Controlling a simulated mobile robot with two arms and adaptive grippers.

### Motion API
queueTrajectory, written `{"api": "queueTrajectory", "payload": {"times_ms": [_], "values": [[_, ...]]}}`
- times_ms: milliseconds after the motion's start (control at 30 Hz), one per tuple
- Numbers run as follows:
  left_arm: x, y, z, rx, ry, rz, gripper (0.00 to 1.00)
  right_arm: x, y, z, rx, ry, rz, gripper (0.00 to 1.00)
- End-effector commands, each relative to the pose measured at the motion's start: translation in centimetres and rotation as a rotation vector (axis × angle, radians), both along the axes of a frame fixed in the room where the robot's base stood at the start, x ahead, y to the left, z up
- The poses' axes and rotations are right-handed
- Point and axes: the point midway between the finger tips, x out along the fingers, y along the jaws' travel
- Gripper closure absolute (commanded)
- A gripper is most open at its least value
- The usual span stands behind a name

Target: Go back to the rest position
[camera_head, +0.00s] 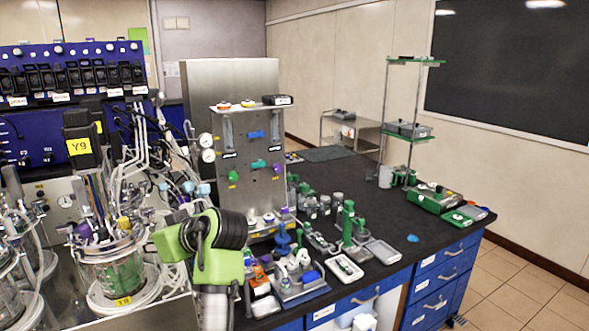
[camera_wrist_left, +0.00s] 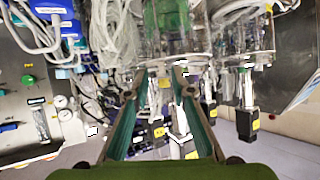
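My left gripper (camera_wrist_left: 160,74) shows in the left wrist view with its two long fingers apart and nothing visible between them. That view is upside down and has the glass bioreactors beyond the fingertips; I cannot tell how far away they are. In the head view a green and black part of my arm (camera_head: 208,243) rises from the bottom, in front of the bench and right of a glass bioreactor (camera_head: 115,272). The fingers cannot be made out there. My right gripper is in neither view.
A steel panel (camera_head: 246,150) with gauges stands behind the arm. The dark bench (camera_head: 345,184) holds green clamps, small parts and trays. A blue control unit (camera_head: 40,140) with tubing is at left. Tiled floor (camera_head: 530,296) is clear at lower right.

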Motion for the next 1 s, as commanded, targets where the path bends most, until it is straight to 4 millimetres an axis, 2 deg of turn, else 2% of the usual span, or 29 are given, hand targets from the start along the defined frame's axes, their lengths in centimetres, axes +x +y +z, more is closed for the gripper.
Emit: {"api": "queueTrajectory", "payload": {"times_ms": [33,200,367,500,600,700,1000], "values": [[-1.0,0.4,-3.4,-0.013,0.051,-0.031,0.77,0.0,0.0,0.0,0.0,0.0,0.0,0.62],[-4.7,0.2,-13.2,-0.067,0.203,-0.187,0.77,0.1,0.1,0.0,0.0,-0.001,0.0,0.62],[-9.8,-1.0,-20.7,-0.115,0.34,-0.355,0.77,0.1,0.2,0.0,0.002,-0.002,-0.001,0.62],[-15.3,-3.0,-26.0,-0.163,0.456,-0.521,0.77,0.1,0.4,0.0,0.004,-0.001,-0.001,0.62],[-19.6,-4.9,-28.8,-0.2,0.532,-0.645,0.77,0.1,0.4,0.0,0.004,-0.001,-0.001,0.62],[-23.4,-6.7,-30.6,-0.238,0.592,-0.754,0.77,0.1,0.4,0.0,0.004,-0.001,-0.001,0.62],[-31.8,-10.9,-32.6,-0.331,0.703,-0.986,0.77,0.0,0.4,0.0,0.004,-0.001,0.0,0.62]]}}
